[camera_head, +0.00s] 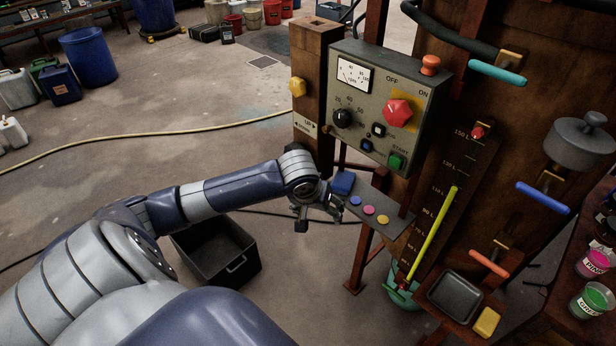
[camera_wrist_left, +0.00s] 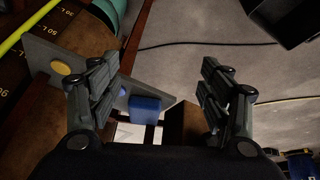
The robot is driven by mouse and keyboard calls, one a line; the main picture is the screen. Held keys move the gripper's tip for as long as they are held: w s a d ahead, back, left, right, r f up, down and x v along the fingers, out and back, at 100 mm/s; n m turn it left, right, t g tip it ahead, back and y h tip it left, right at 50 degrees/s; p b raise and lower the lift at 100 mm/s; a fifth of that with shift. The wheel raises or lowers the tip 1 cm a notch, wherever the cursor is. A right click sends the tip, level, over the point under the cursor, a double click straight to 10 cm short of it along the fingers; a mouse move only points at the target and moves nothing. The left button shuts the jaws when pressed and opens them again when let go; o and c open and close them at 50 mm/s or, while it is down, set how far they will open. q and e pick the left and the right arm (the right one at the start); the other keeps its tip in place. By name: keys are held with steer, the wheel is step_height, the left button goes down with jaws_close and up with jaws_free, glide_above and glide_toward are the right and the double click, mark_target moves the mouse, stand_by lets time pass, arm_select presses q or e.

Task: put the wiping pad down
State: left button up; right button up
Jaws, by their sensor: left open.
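A blue block, which looks like the wiping pad (camera_head: 343,183), rests on the near-left end of a narrow grey shelf (camera_head: 387,218) below the control box. The pad also shows in the left wrist view (camera_wrist_left: 145,108), low between the fingers and apart from both. My left gripper (camera_head: 320,216) is open and empty beside the shelf's end, just left of and below the pad. In the wrist view its two fingers (camera_wrist_left: 158,78) are spread wide. My right gripper is not in view.
Blue, pink and yellow discs (camera_head: 369,210) lie on the shelf. The control box (camera_head: 385,100) stands above it, with a wooden post (camera_head: 313,90) at its left. A dark open crate (camera_head: 215,250) is on the floor below my arm. A black tray (camera_head: 455,297) and yellow sponge (camera_head: 487,322) sit lower right.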

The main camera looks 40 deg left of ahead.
arm_select(q)
steer(key=shift+f, duration=0.1)
steer(key=s+a+f+m, duration=0.1)
steer(key=s+f, duration=0.3)
steer(key=f, duration=1)
steer(key=s+a+f+m, duration=0.1)
steer(key=s+f, duration=0.2)
steer(key=f, duration=1.1)
steer(key=s+d+f+m+g, duration=0.1)
steer(key=s+d+f, duration=0.3)
steer(key=s, duration=0.7)
steer(key=s+d+f+m+g, duration=0.1)
steer(key=s+d+f+m, duration=0.1)
steer(key=s+d+f, duration=0.3)
steer(key=s+d+f+m+g+h, duration=0.1)
steer(key=s+d+f, duration=0.3)
steer(key=s+f, duration=0.6)
steer(key=s+m, duration=0.1)
steer(key=s, duration=0.6)
steer(key=shift+s+d+g, duration=0.3)
steer(key=shift+c, duration=0.2)
